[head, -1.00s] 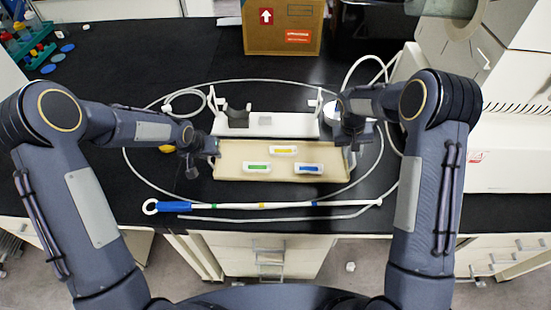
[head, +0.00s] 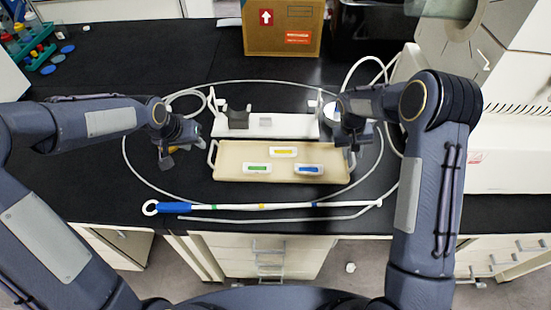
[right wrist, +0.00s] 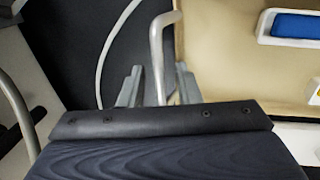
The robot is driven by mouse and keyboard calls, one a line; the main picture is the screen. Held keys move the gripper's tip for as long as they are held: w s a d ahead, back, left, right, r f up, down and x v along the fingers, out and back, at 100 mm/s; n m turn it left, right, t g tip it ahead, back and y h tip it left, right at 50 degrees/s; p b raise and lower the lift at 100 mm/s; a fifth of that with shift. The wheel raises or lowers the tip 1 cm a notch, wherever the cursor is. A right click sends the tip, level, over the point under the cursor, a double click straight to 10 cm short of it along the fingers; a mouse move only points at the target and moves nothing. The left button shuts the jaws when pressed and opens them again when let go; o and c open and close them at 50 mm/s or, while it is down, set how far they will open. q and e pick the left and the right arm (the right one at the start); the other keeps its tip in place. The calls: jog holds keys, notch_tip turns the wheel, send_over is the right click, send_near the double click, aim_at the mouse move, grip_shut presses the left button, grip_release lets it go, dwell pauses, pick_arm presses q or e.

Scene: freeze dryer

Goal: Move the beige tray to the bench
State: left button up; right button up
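The beige tray (head: 225,172) lies flat on the black bench top in the head view, with a pale loop handle at each end. It holds three small white pieces with yellow (head: 283,152), green (head: 257,168) and blue (head: 308,169) inserts. My left gripper (head: 176,157) is left of the tray, clear of its left handle (head: 211,153), and appears open and empty. My right gripper (head: 352,140) is at the tray's right end. In the right wrist view, the right handle (right wrist: 156,50) stands between its parted fingers (right wrist: 157,85), with gaps on both sides.
A white stand (head: 265,126) is just behind the tray. A white rod with a blue end (head: 175,208) lies in front, and a pale hose (head: 126,160) loops around. A cardboard box (head: 282,28) stands behind; a white machine (head: 510,150) is at right. Bench to the left is mostly clear.

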jog(key=v, duration=1.1)
jog(key=shift+r, duration=0.4)
